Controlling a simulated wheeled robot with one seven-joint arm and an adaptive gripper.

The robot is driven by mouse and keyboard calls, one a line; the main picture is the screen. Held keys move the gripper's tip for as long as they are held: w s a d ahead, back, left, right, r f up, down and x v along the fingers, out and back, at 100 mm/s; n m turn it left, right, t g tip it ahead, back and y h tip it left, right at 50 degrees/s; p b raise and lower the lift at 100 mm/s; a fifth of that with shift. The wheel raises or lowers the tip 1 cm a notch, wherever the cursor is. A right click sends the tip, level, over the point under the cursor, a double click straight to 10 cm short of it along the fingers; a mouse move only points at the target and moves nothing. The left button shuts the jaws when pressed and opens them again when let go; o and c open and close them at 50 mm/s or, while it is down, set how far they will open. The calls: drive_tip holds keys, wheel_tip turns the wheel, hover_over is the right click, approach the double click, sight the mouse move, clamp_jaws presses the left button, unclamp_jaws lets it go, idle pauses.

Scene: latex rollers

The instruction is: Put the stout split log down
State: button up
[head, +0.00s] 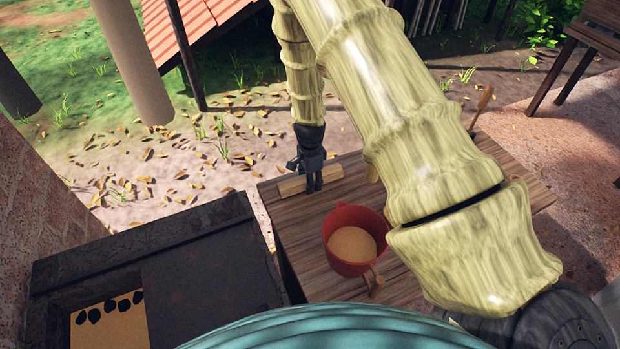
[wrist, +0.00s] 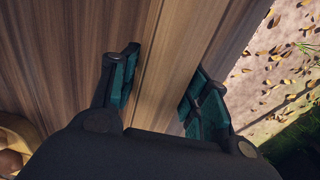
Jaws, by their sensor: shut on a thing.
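The stout split log (head: 292,187) is a pale tan length of wood at the far left edge of the wooden table (head: 300,235) in the head view. My gripper (head: 313,186) points down over its middle and is shut on it. The log sticks out on both sides of the fingers. In the wrist view the log (wrist: 162,75) runs lengthwise between the two teal-padded fingers (wrist: 160,92). It lies at or just above the table top; I cannot tell whether it touches.
A red pot (head: 339,225) with tan contents stands on the table, nearer me. A tan object (head: 372,172) shows partly behind my arm. A dark stove-like block (head: 150,240) adjoins the table at left. Leaf-strewn ground (head: 150,170) lies beyond the table's far edge.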

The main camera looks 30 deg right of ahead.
drive_tip(key=shift+f, duration=0.3)
drive_tip(key=shift+f, duration=0.1)
drive_tip(key=o, duration=1.2)
drive_tip(key=shift+r+b, duration=1.65)
drive_tip(key=shift+r, duration=4.45)
